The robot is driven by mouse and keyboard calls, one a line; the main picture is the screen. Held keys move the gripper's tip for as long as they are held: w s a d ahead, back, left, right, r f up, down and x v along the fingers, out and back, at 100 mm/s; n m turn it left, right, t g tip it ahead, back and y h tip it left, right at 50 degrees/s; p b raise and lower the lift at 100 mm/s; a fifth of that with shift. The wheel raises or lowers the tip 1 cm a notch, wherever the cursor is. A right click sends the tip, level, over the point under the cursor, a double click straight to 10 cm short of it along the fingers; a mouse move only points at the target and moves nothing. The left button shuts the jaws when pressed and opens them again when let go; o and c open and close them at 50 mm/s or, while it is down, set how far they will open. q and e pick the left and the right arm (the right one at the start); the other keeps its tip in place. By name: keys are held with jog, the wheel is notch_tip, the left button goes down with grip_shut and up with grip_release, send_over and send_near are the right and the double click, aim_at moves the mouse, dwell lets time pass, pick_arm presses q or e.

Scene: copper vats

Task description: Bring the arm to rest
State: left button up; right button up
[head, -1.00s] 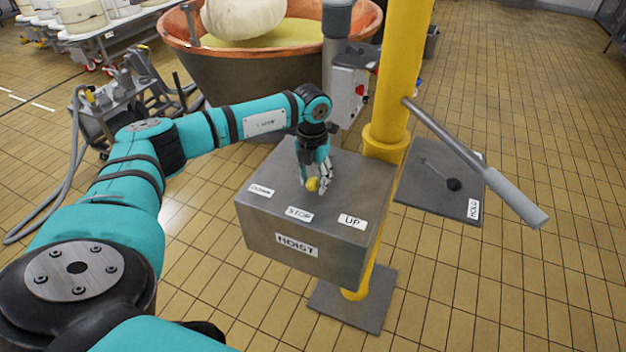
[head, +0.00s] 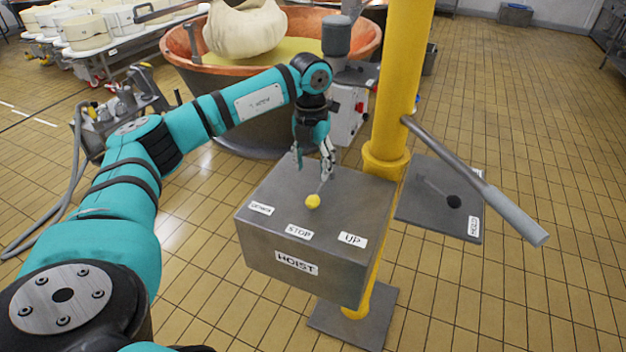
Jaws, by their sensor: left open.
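My left arm (head: 190,125) reaches in from the left, over the grey hoist box (head: 350,200). My left gripper (head: 313,173) points down, open and empty, just above and behind the yellow knob (head: 313,202) of the box's lever. The gripper and knob look apart. The lever stands near the STOP label (head: 299,232), between the DOWN label (head: 261,209) and the UP label (head: 352,240). My right gripper is not in view.
A yellow post (head: 398,80) rises behind the box, with a grey-handled bar (head: 510,212) sticking out to the right. A side plate (head: 430,212) carries a black-knobbed lever. A copper vat (head: 180,45) holding a pale bundle (head: 245,28) stands behind. Tiled floor at right is clear.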

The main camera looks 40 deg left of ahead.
pick_arm(q)
jog(key=shift+r, duration=0.65)
